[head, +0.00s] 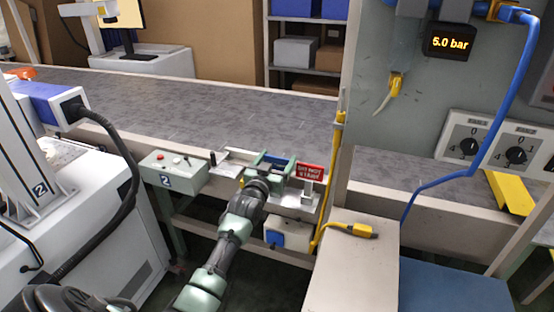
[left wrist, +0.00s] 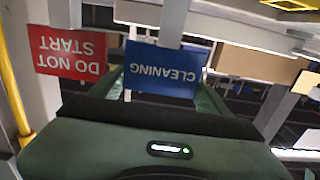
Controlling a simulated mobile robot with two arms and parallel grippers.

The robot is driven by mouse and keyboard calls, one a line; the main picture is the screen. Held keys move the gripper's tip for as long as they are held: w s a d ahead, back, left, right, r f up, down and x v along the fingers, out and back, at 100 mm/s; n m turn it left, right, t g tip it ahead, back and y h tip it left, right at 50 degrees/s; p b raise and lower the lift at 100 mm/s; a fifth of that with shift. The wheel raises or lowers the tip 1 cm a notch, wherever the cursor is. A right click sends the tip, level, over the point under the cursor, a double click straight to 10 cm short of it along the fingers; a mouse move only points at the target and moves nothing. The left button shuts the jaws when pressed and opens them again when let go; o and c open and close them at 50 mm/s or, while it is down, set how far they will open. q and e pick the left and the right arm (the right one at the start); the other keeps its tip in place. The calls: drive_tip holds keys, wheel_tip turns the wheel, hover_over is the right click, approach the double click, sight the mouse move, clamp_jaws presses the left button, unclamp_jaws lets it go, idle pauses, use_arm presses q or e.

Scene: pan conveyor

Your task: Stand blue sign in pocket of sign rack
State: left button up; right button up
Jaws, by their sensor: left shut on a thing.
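The blue sign (left wrist: 162,68), lettered CLEANING, is between the fingers of my left gripper (left wrist: 163,92) in the left wrist view. The gripper is shut on it. In the head view my left gripper (head: 272,165) is over the sign rack (head: 306,198) at the conveyor's front edge, with a bit of blue between its fingers. A red sign (head: 310,172) stands in the rack just right of the gripper. It also shows in the left wrist view (left wrist: 68,52), lettered DO NOT START. The blue sign's lower end and its pocket cannot be made out. My right gripper is out of view.
A green control box (head: 174,172) marked 2 is left of the rack. A yellow post (head: 332,165) and a grey panel (head: 430,100) are to the right. A pale box (head: 350,262) with a yellow plug stands nearer. The conveyor (head: 230,105) behind is clear.

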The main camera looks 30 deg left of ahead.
use_arm(q)
drive_tip(key=shift+f, duration=0.15)
drive_tip(key=o, duration=2)
drive_tip(key=shift+c, duration=0.2)
drive_tip(key=v, duration=0.8)
drive_tip(key=shift+w, duration=0.1)
